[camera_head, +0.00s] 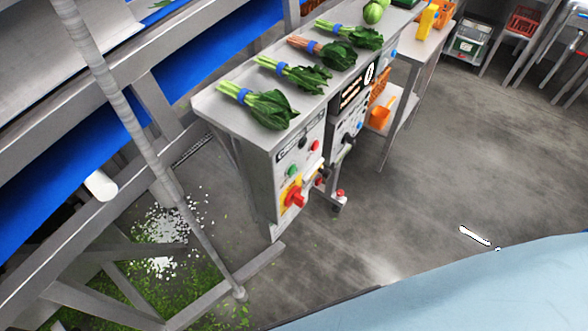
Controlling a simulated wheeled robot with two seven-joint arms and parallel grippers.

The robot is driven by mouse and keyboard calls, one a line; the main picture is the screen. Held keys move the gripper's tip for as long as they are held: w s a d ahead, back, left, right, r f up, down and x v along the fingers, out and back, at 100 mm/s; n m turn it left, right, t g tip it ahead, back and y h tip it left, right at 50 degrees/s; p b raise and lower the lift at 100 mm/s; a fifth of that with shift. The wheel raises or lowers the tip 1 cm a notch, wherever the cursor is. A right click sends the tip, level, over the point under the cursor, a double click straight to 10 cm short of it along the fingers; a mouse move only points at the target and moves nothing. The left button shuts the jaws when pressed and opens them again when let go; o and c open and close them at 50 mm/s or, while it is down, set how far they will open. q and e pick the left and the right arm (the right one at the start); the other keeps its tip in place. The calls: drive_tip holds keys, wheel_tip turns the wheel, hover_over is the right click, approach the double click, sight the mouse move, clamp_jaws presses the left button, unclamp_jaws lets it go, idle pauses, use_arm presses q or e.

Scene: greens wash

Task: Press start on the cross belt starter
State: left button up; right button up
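A grey control box (260,185), which looks like the cross belt starter, stands under the near end of a metal shelf. Its label is too small to read in full. On its front face are a green button (292,171), a red button (315,146) and a red rotary handle (295,197) on a yellow plate. A black knob or button (303,144) sits near the red button. The front face is seen at a steep angle. Neither of my grippers is in view, and nothing touches the box.
Bunched greens (262,107) lie on the metal shelf (215,108) above the box. A second panel (347,125) stands just behind it. A blue conveyor belt (40,200) and its frame fill the left. Grey floor (440,180) is open to the right. Leaf scraps (170,285) litter the lower left.

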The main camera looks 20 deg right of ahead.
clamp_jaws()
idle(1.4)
